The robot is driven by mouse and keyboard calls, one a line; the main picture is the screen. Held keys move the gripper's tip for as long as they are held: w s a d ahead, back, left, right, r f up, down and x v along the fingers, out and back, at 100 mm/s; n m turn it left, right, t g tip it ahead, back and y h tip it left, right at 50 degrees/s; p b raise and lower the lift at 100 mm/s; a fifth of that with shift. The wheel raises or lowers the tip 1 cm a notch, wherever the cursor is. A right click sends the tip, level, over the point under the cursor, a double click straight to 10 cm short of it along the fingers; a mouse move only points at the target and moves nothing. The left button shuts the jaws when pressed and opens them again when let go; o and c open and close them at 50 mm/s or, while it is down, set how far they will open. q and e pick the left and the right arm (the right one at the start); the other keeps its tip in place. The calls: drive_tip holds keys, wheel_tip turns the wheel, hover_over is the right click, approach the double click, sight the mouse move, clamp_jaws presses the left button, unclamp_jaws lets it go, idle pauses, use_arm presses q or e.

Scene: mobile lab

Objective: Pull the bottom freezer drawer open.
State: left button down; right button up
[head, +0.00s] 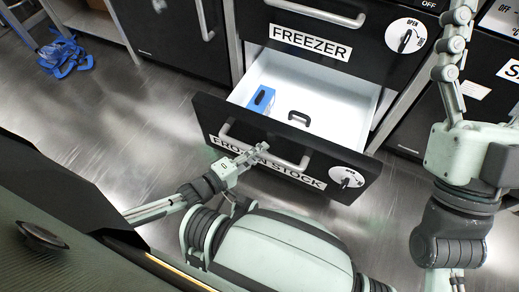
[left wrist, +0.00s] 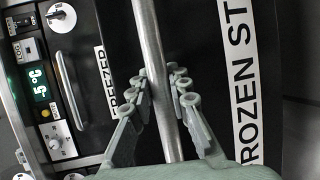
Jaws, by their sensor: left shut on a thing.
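The bottom freezer drawer (head: 202,112) is pulled out in the head view, showing its white interior. Its black front carries the FROZEN STOCK label (head: 310,180) and a metal bar handle (head: 292,160). My left gripper (head: 259,150) is at this handle. In the left wrist view its two fingers (left wrist: 165,82) lie on either side of the handle bar (left wrist: 150,45), shut on it. My right gripper (head: 452,75) is raised at the right of the head view, away from the drawer and partly cut off by the picture edge.
A blue box (head: 261,98) and a dark handle-shaped item (head: 299,117) lie inside the drawer. Above is the black FREEZER front (head: 350,25) with its own handle. Blue cloth-like material (head: 65,57) lies on the floor at the upper left. The floor left of the drawer is clear.

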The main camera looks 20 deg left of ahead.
use_arm(q)
drive_tip(key=shift+s, duration=0.3)
use_arm(e)
drive_tip(key=shift+s+f, duration=0.1)
drive_tip(key=shift+s, duration=0.15)
use_arm(q)
drive_tip(key=c, duration=1.4)
unclamp_jaws()
